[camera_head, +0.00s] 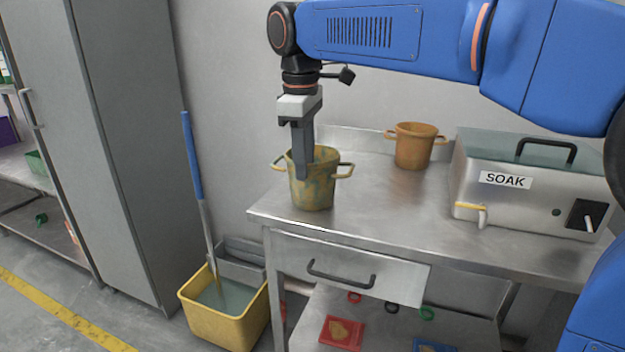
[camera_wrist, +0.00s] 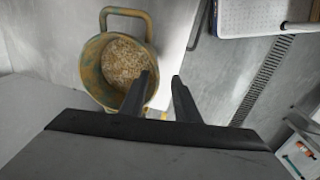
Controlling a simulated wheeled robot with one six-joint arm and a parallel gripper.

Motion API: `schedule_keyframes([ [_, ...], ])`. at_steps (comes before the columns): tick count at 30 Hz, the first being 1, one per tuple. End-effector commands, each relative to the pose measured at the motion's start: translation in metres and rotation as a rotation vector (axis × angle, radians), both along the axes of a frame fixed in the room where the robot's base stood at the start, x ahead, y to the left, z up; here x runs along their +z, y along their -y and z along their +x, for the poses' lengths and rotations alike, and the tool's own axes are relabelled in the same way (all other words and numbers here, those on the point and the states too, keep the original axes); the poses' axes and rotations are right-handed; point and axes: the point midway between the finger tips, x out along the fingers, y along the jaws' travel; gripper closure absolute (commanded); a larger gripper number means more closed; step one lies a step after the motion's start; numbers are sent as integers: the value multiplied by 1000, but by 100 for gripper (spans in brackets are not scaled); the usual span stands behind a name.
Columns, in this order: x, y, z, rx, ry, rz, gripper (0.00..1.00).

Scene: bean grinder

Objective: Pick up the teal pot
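The teal pot (camera_head: 317,193) stands upright near the left end of the steel counter. It is mottled olive-yellow and teal, with two side handles. In the wrist view the pot (camera_wrist: 92,72) is at upper left and holds pale, grainy contents (camera_wrist: 123,62). My gripper (camera_head: 302,176) points down at the pot, with a finger in front of its rim. In the wrist view my gripper (camera_wrist: 162,77) has its fingers apart, one overlapping the pot's rim and handle, the other outside it. I see no grip on the pot; whether a finger touches it I cannot tell.
An orange pot (camera_head: 413,151) stands behind to the right. A steel box marked SOAK (camera_head: 505,181) fills the counter's (camera_head: 385,215) right side. A yellow mop bucket (camera_head: 228,318) with a blue-handled mop stands on the floor at left, beside a grey cabinet (camera_head: 125,130).

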Motion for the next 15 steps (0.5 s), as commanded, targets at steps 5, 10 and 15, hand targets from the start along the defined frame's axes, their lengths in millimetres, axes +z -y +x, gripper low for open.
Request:
schedule_keyframes([
  [5,-20,-1,4,0,-3,-2,71],
  [10,-42,-1,8,0,-2,-2,71],
  [15,-50,-1,9,0,-1,-1,71],
])
